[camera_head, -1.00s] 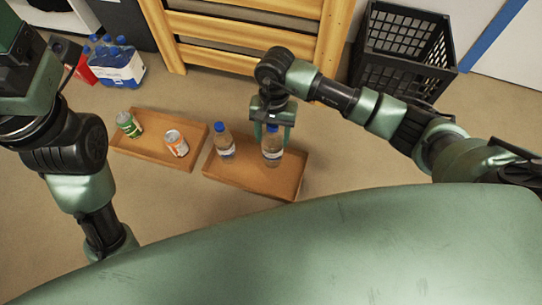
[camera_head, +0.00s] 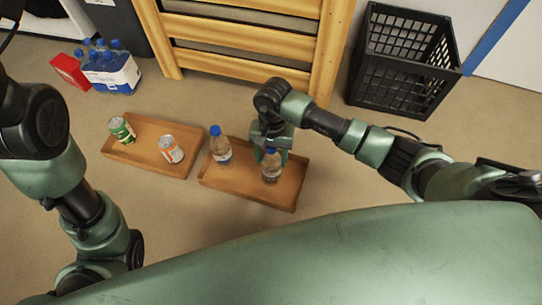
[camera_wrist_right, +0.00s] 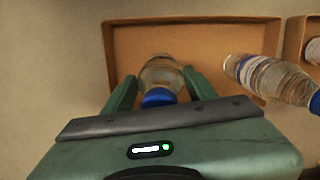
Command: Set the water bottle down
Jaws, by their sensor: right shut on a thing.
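A clear water bottle with a blue cap (camera_head: 271,168) is upright in the right part of a shallow brown tray (camera_head: 285,200). My right gripper (camera_head: 271,150) is shut on this bottle near its upper part. In the right wrist view the bottle (camera_wrist_right: 162,75) shows between the two green fingers (camera_wrist_right: 158,90). Whether its base touches the tray floor I cannot tell. A second bottle (camera_head: 220,148) stands in the left part of the same tray, apart from the gripper. My left arm is at the left edge, its gripper out of view.
A second brown tray (camera_head: 150,168) to the left holds a green can (camera_head: 122,130) and an orange-white can (camera_head: 171,150). A pack of blue-capped bottles (camera_head: 112,70) and a red box (camera_head: 70,72) lie behind. A black crate (camera_head: 405,60) and wooden slats (camera_head: 240,35) stand at the back.

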